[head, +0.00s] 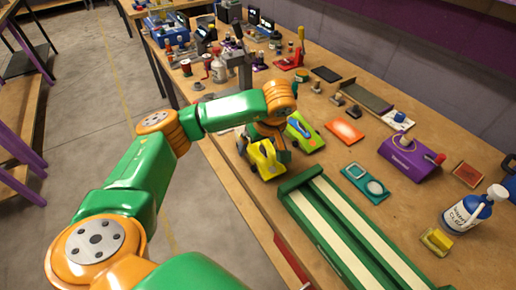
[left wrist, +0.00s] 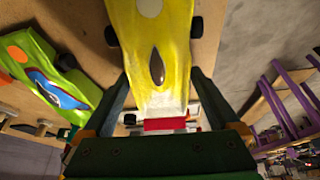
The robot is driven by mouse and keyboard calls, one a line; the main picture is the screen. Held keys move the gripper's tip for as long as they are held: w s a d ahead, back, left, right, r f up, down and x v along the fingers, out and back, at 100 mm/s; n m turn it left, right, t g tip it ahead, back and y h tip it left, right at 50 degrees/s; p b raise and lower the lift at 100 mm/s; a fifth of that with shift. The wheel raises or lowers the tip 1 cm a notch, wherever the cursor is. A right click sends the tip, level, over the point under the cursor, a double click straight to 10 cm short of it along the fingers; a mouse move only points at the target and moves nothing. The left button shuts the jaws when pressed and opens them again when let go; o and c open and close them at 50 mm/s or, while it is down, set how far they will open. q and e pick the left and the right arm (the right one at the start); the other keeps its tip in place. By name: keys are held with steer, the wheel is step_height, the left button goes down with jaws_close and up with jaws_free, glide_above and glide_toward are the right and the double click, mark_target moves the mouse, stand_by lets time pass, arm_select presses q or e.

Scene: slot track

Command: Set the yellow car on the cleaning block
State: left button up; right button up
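The yellow car (head: 262,158) has a dark teardrop spot and dark wheels. It is near the workbench's front edge. The left wrist view shows its yellow body (left wrist: 160,45) from close by. My left gripper (left wrist: 161,75) has one finger on each side of the car's narrower end, its tips seemingly touching the sides. In the head view the gripper (head: 268,138) is partly hidden by its wrist. Whether the car rests on the bench is unclear. A small yellow block (head: 436,242) beside a cleaner bottle may be the cleaning block. My right gripper is out of view.
A green car (head: 304,132) stands close beside the yellow one; it also shows in the left wrist view (left wrist: 45,70). A long green track (head: 312,186) lies in front. An orange pad (head: 344,131), a teal device (head: 364,183) and a purple box (head: 410,160) lie farther right.

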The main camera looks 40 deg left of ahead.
arm_select(q)
steer(key=c, duration=1.3)
